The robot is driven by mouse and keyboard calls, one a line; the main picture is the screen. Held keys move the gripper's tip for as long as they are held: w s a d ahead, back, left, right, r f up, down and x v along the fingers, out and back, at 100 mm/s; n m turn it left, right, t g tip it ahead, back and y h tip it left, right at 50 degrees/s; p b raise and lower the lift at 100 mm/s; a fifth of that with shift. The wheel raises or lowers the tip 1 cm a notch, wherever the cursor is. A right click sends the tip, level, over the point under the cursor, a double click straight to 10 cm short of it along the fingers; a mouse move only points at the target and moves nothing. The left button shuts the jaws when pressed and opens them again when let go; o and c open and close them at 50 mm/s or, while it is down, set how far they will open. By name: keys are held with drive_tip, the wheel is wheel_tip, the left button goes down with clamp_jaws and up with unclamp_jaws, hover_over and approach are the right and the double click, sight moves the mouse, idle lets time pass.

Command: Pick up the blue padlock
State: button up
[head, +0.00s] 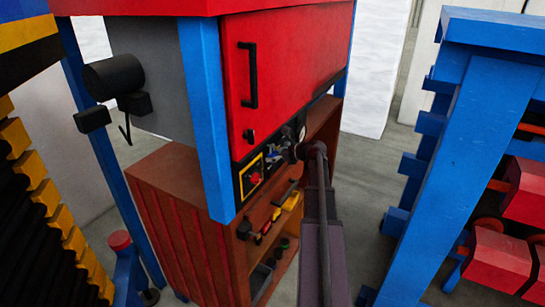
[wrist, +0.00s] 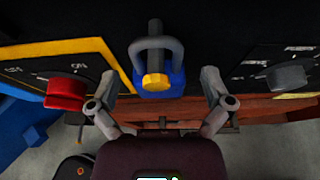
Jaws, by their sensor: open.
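The blue padlock (wrist: 149,82) shows in the middle of the wrist view. It has a blue body, a grey shackle and a yellow piece at its front. Its shackle is around a dark post on the black panel (wrist: 213,35). My gripper (wrist: 160,92) is open, with one finger on each side of the padlock and a visible gap on both sides. In the head view my gripper (head: 293,150) is at the black panel strip below the red door. There the padlock is small and partly hidden by my arm.
A red knob (wrist: 66,93) with a yellow surround is left of the padlock, and a grey knob (wrist: 286,77) is right of it. A brown shelf (head: 240,262) with small items stands below the red cabinet (head: 287,70). A blue rack (head: 470,130) stands at the right.

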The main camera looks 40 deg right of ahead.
drive_tip(key=shift+c, duration=0.2)
drive_tip(key=c, duration=1.2)
drive_tip(key=shift+a+r, duration=0.1)
drive_tip(key=shift+r, duration=0.05)
drive_tip(key=shift+c, duration=0.2)
drive_tip(key=shift+r+p, duration=0.65)
drive_tip(key=shift+p, duration=0.1)
drive_tip(key=s+d, duration=0.3)
drive_tip(key=s, duration=0.5)
drive_tip(key=s+d, duration=0.4)
drive_tip(key=s, duration=0.4)
drive_tip(key=shift+s, duration=0.3)
